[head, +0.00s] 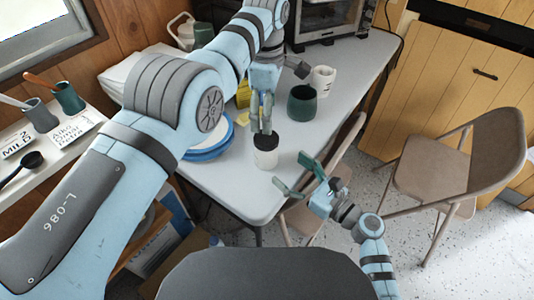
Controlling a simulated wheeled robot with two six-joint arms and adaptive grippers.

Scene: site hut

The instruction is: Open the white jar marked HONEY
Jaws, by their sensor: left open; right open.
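A white jar (264,158) with a dark lid (266,142) stands upright near the front edge of the table. Any marking on it is too small to read. My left gripper (262,128) points down directly over the lid, with its fingertips at or just above it; I cannot tell whether they touch. It is open. My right gripper (302,176) is open and empty, to the right of the jar and apart from it, by the table's front edge.
A dark green cup (302,103) and a white mug (323,80) stand behind the jar. Blue and white plates (212,147) lie to its left. A toaster oven (330,18) is at the back. A folding chair (452,160) stands at right.

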